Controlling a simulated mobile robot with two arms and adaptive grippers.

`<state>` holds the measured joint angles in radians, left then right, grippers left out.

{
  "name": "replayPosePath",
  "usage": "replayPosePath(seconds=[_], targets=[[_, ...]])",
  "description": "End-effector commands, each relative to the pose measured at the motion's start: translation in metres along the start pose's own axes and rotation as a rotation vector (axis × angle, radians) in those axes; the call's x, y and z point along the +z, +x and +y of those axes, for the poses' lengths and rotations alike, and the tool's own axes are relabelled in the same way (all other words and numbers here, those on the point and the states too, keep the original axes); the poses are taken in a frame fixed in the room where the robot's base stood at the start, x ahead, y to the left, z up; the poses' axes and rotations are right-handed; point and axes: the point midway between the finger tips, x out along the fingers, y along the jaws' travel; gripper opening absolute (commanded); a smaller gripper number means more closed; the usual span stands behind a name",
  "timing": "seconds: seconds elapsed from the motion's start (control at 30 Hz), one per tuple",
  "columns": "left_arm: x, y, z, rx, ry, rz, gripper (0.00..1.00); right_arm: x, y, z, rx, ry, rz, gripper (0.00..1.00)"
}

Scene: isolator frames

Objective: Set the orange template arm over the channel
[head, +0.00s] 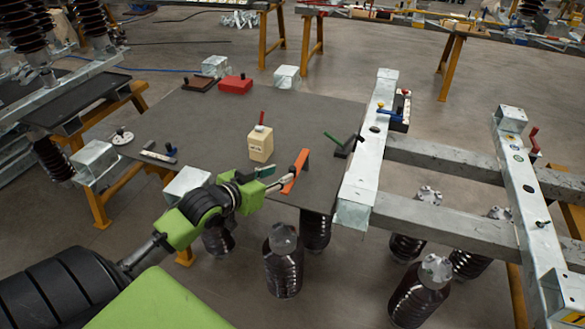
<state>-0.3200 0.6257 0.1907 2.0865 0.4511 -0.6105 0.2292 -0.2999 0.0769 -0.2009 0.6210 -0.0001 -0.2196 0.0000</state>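The orange template arm (299,164) is a thin bar near the front right edge of the dark tabletop, slanting toward me. My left gripper (279,181) is at its near end, with its fingertips touching or just beside the bar. I cannot tell whether they close on it. The likely channel is a galvanised steel beam (361,178) along the table's right side, apart from the orange arm. My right gripper is not in view.
A dark block with a green handle (346,146) sits at the beam's left edge. A red box (235,85) lies farther back. Dark ribbed insulators (283,265) stand below the front edge. The middle tabletop has free room.

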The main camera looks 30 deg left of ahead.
Motion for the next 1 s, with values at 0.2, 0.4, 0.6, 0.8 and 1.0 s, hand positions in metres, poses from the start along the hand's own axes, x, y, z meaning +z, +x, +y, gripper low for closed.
replayPosePath(seconds=[0.2,0.4,0.6,0.8,1.0], targets=[[-0.001,0.041,-0.001,-0.001,-0.002,0.001,0.31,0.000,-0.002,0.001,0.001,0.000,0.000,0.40],[0.000,0.068,-0.001,-0.001,-0.001,0.000,0.31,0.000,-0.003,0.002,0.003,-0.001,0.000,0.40],[0.000,0.079,0.000,0.000,0.000,0.001,0.31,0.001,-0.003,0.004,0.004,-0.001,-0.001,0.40],[0.001,0.080,0.000,0.000,0.001,0.000,0.31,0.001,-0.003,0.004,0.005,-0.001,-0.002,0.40],[0.001,0.080,0.000,0.000,0.001,0.000,0.00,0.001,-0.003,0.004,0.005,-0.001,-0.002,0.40]])
